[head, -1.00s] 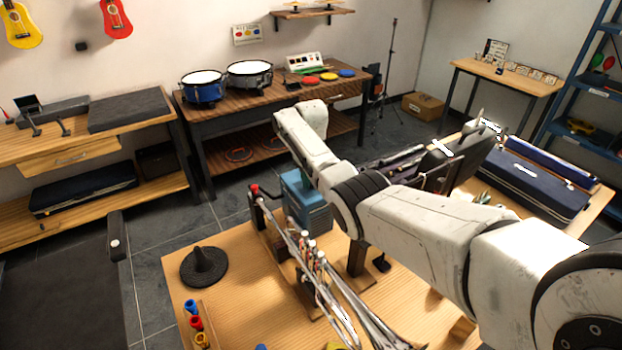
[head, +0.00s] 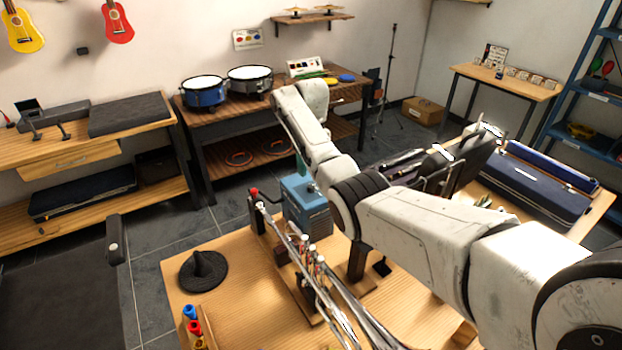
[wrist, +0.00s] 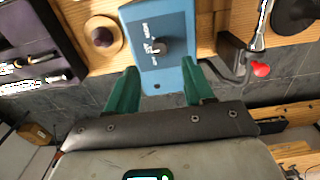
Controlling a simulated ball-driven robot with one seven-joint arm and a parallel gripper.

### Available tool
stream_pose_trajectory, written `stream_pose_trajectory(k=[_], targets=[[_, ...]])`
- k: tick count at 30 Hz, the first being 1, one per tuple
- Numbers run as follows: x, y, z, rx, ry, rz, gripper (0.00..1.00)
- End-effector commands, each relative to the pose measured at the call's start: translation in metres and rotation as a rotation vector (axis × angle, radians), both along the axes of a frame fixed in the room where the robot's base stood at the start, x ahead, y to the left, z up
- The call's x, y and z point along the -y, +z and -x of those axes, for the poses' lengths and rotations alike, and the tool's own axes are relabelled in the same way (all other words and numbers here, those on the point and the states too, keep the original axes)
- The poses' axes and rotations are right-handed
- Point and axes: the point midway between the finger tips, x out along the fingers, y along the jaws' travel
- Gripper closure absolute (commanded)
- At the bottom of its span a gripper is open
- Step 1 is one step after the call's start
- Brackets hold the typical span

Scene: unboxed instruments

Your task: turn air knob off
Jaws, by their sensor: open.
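The blue box (head: 304,201) stands on the wooden table, beside the brass instrument on its stand. In the wrist view the blue panel of the box (wrist: 153,73) carries a dark grey knob (wrist: 160,46) with small white lettering around it, too small to read surely. My gripper (wrist: 161,66) is open and empty. Its two green fingers are spread on either side of the panel's near end, with the knob beyond the fingertips. Contact with the box cannot be told. In the head view one green finger shows just above the box; my arm hides the rest.

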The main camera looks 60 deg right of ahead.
Motion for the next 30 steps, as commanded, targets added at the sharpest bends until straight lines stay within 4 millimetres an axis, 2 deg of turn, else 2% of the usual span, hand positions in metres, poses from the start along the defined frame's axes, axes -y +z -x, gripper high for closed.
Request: stream_pose_trajectory(k=[3, 9, 30], targets=[[0.0, 0.02, -0.001, 0.003, 0.001, 0.002, 0.48], [0.0, 0.039, -0.001, 0.001, 0.002, 0.001, 0.48], [0.0, 0.043, 0.0, 0.0, 0.001, 0.0, 0.48]])
